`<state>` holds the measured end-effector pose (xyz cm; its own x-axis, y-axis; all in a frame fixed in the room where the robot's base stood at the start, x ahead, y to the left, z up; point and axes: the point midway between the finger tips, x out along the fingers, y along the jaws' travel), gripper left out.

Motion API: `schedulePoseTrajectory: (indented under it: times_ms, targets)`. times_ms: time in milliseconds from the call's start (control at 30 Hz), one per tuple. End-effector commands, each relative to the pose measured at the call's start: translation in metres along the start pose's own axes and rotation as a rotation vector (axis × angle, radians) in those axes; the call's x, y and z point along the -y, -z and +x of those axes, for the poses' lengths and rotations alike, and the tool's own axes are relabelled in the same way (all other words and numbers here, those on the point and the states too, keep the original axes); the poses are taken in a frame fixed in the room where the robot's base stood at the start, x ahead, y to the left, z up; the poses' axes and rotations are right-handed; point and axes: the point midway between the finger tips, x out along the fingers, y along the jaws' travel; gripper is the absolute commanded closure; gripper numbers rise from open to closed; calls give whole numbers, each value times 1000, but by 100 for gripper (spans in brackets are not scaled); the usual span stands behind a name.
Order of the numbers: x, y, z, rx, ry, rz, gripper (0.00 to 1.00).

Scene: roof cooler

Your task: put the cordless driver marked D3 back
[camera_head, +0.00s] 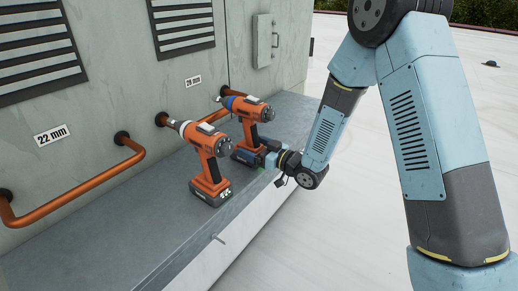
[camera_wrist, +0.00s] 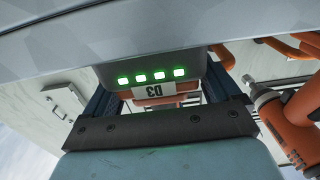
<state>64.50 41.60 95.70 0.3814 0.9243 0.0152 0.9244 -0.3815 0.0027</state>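The cordless driver marked D3 is orange and black with a blue collar. It stands upright as the rear driver (camera_head: 251,110) on the grey ledge in the head view. In the wrist view its dark battery (camera_wrist: 150,70) shows several green lights, with the white D3 label (camera_wrist: 153,90) upside down below them. My gripper (camera_head: 248,155) is low at this driver's base. In the wrist view my gripper's fingers (camera_wrist: 160,100) lie on either side of the battery and handle. Whether they press on it I cannot tell. The fingertips are partly hidden behind the battery.
A second orange driver (camera_head: 210,155) with a white collar stands nearer on the ledge (camera_head: 110,240), close to my gripper; it also shows in the wrist view (camera_wrist: 290,120). Copper pipes (camera_head: 80,195) stick out of the cabinet wall. The near left of the ledge is clear.

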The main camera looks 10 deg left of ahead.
Motion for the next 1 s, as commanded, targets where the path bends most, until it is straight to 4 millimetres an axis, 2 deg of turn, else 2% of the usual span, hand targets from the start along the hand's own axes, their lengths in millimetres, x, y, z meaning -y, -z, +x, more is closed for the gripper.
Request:
schedulePoseTrajectory:
  times_ms: [100,367,467,1000]
  targets:
    - [0,0,0,0,0,0,0]
    - [0,1,0,0,-1,0,0]
    - [-1,1,-9,1,-2,0,0]
    - [-1,1,-102,1,-4,1,0]
